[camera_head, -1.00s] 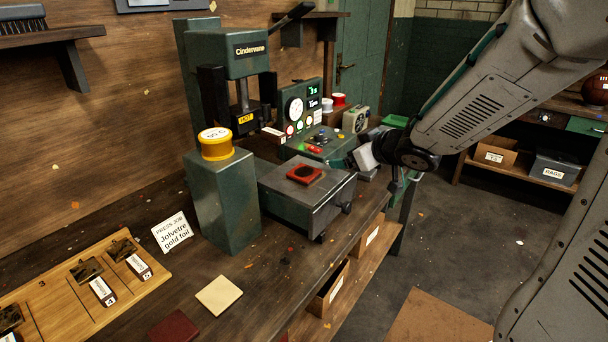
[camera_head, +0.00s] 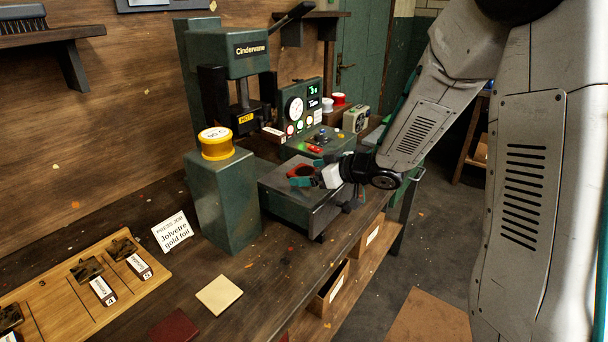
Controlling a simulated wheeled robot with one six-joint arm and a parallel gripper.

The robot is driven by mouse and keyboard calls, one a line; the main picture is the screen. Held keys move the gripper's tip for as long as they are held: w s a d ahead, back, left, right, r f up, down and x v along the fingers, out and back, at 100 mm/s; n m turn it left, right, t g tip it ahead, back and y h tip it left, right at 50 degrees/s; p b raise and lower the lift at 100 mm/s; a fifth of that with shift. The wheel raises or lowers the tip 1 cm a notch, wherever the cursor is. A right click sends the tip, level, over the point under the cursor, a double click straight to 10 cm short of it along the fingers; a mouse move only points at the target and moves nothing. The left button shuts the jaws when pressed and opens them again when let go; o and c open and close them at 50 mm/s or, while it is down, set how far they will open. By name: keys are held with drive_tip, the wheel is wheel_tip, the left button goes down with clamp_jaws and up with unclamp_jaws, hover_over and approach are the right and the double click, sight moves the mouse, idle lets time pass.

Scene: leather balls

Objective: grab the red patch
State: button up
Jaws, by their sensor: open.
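A small red patch (camera_head: 299,170) lies on the flat top of the press's dark green sliding table (camera_head: 286,201). My gripper (camera_head: 305,173) is at the patch, with its teal fingers reaching in from the right and partly covering it. The gripper is open, and the patch still rests on the table. Whether the fingers touch the patch cannot be told. A second, dark red leather square (camera_head: 173,326) lies on the bench at the bottom edge, well apart from the gripper.
The green press (camera_head: 232,80) with its hot head stands behind the sliding table. A control box (camera_head: 318,142) is behind my gripper. A green pillar with a yellow spool (camera_head: 215,144) stands left. A cream square (camera_head: 219,295) lies on the bench front, with a wooden tray (camera_head: 85,290) at left.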

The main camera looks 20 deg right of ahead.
drive_tip(key=c, duration=1.1)
drive_tip(key=shift+w+r, duration=0.1)
